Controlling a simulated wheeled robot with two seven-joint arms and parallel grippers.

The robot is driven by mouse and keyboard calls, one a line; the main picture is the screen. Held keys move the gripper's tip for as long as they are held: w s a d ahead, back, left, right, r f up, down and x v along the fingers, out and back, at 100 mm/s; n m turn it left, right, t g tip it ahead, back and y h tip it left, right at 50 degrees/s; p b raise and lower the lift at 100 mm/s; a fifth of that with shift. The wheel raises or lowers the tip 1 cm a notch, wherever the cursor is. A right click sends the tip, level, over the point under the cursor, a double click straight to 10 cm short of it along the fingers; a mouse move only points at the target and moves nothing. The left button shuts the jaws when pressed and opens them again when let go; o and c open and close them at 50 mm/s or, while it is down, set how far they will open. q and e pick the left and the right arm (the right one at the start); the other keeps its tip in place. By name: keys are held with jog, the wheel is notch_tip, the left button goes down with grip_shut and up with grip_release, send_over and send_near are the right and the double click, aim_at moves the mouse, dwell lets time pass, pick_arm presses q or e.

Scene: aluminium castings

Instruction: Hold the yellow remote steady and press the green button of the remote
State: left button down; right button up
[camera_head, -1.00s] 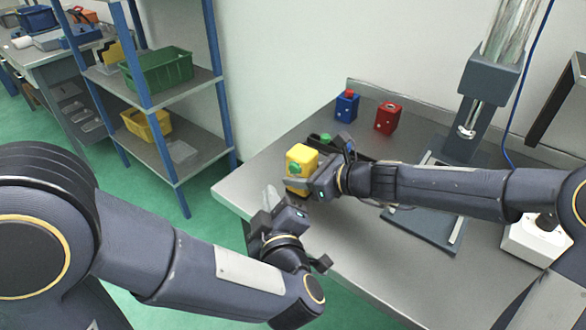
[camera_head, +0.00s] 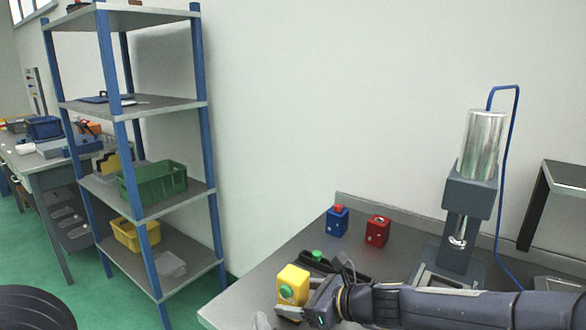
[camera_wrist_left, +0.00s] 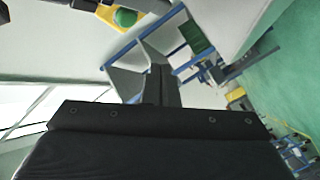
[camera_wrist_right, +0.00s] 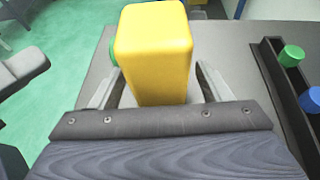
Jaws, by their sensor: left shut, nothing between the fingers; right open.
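The yellow remote (camera_head: 298,278) is near the table's front left edge in the head view, its green button (camera_head: 286,291) facing front left. My right gripper (camera_head: 306,303) is around it. In the right wrist view the remote (camera_wrist_right: 153,50) stands between the parted fingers (camera_wrist_right: 158,88); I cannot tell whether they touch it. The button (camera_wrist_right: 114,53) just shows at its left side. My left gripper (camera_head: 262,321) barely shows at the bottom of the head view, apart from the remote. In the left wrist view its fingers (camera_wrist_left: 155,85) are shut and empty, with the green button (camera_wrist_left: 125,17) beyond.
A blue box with a red button (camera_head: 337,220) and a red box (camera_head: 377,231) stand farther back on the table (camera_head: 265,283). A dark tray with a green-topped piece (camera_head: 316,256) lies behind the remote. A press (camera_head: 468,190) stands right. A shelf rack (camera_head: 208,150) stands left.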

jog(key=v, duration=1)
jog(key=shift+s+d+r, duration=0.1)
jog(key=shift+d, duration=0.05)
pick_arm(q)
jog(key=a+r+m+g+h+p, duration=0.3)
jog(key=a+r+m+h+p, duration=0.15)
jog(key=r+h, duration=0.35)
jog(key=s+a+f+m+g+p, duration=0.1)
jog(key=s+a+f+m+g, duration=0.1)
jog(key=s, duration=0.4)
jog(key=s+a+f+m+g+p, duration=0.1)
jog(key=s+a+f+m+g, duration=0.1)
jog(key=s+a, duration=0.3)
jog(key=s+a+f+m+g, duration=0.2)
jog(key=s+a+g, duration=0.1)
jog(key=s, duration=0.4)
jog(key=shift+s+a+g+p, duration=0.2)
jog(key=shift+s+g+p, duration=0.2)
jog(key=shift+g, duration=0.1)
pick_arm(e)
jog(key=s+d+n+h, duration=0.3)
jog(key=s+d+n, duration=0.2)
jog(key=s+n, duration=0.6)
jog(key=s+d+r+n+g+h, duration=0.1)
jog(key=s+d+n+h, duration=0.3)
jog(key=s+n, duration=0.7)
jog(key=shift+s+d+n+g+h, duration=0.3)
jog(key=shift+s+d+n, duration=0.1)
jog(key=shift+s+d, duration=0.8)
